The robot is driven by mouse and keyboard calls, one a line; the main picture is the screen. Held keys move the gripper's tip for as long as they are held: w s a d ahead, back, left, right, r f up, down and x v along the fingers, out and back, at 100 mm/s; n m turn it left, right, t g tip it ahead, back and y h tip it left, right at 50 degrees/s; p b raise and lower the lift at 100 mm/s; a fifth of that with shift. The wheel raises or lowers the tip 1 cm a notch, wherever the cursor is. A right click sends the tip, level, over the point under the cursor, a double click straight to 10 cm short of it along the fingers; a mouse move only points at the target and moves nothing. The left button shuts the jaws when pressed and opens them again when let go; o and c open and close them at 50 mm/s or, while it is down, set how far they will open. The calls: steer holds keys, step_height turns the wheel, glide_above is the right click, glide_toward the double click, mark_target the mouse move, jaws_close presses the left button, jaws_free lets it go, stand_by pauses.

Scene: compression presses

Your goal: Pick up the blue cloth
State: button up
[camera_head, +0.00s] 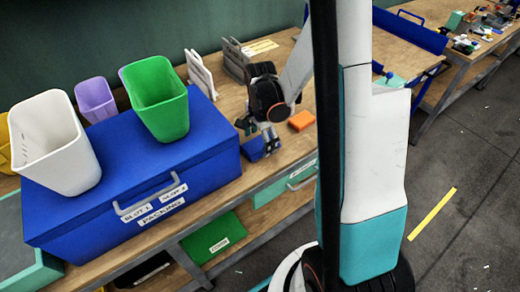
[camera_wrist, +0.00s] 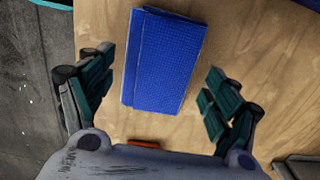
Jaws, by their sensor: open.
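The blue cloth (camera_wrist: 163,60) is a folded, textured rectangle lying on the wooden tabletop in the wrist view. In the head view the cloth (camera_head: 253,149) shows near the table's front edge, right of the blue box and partly behind my gripper. My gripper (camera_head: 260,136) is above the table close to the cloth. In the wrist view my gripper (camera_wrist: 158,95) is open, with one finger on each side of the cloth and visible gaps on both sides. Nothing is held. The exact height above the cloth is hard to tell.
An orange block (camera_head: 301,120) lies right of my gripper. A large blue box (camera_head: 215,170) stands on the left, with a white bin (camera_head: 55,150) and a green bin (camera_head: 158,105) on it. Light upright holders (camera_head: 201,75) stand behind. Bare wood (camera_wrist: 265,50) lies beside the cloth.

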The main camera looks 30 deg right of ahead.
mark_target(260, 144)
steer(key=shift+w+f, duration=0.1)
steer(key=shift+f, duration=0.7)
steer(key=shift+r, duration=0.1)
steer(key=c, duration=1.1)
steer(key=shift+c, duration=0.2)
step_height(260, 144, up, 20)
steer(key=p, duration=0.7)
steer(key=shift+o, duration=0.6)
